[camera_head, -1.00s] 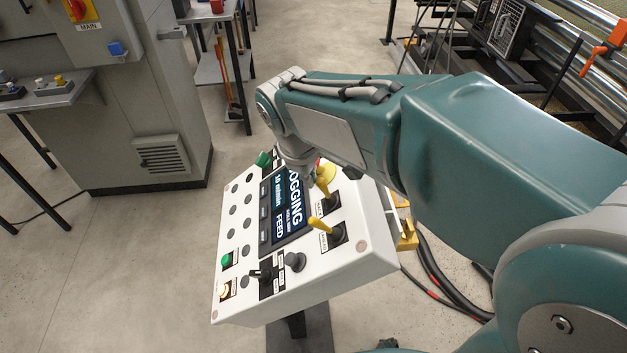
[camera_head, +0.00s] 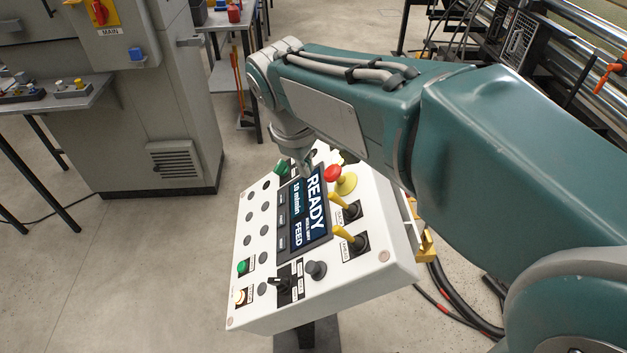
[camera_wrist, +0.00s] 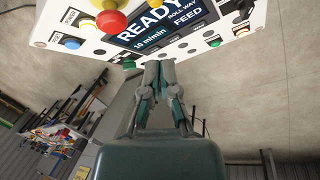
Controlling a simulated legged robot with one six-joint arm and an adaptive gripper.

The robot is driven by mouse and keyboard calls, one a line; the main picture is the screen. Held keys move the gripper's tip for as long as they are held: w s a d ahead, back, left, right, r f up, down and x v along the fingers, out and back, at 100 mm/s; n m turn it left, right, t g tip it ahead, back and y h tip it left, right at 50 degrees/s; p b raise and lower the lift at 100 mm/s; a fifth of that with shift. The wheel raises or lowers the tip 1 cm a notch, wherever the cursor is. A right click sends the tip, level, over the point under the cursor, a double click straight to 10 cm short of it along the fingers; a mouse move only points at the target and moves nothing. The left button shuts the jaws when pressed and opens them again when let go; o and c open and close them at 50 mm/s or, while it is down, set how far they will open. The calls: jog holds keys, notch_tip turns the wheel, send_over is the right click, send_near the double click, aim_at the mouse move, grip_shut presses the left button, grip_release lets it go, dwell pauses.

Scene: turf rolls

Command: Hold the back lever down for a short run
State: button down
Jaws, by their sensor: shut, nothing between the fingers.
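A white control panel (camera_head: 385,278) stands tilted on a post in the head view, with a screen (camera_head: 308,211) reading READY, 10 m/min and FEED. Two yellow levers stand to the right of the screen: the back lever (camera_head: 338,201) and the front lever (camera_head: 345,233). Both lean to the upper left, and nothing is seen touching them. My gripper (camera_head: 307,173) is over the far end of the panel, partly hidden by my arm. In the wrist view, the gripper (camera_wrist: 160,65) is shut and empty, in front of the panel's edge.
A red mushroom button (camera_head: 333,173) on a yellow base stands just behind the back lever. A black knob (camera_head: 316,270) and a black selector (camera_head: 282,285) sit at the panel's near side. A grey cabinet (camera_head: 165,120) stands at left. Cables (camera_head: 450,285) lie on the floor at right.

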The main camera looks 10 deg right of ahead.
notch_tip(320, 180, up, 4)
jog(key=d, duration=0.2)
jog(key=s+d+f+m+t, duration=0.1)
jog(key=s+d+f+m, duration=0.1)
jog(key=s+d+m, duration=0.1)
jog(key=s+d+f+m+t+y, duration=0.1)
jog(key=s+d+f+m, duration=0.1)
jog(key=s, duration=0.4)
jog(key=s+d+f+m+t, duration=0.1)
jog(key=s+d+f+m, duration=0.1)
jog(key=s+d+m, duration=0.2)
jog(key=shift+s+d+m+y, duration=0.3)
jog(key=shift+s+m, duration=0.2)
jog(key=shift+m, duration=0.4)
jog(key=shift+s+d+f, duration=0.1)
jog(key=shift+d+f, duration=0.05)
jog(key=shift+d, duration=0.15)
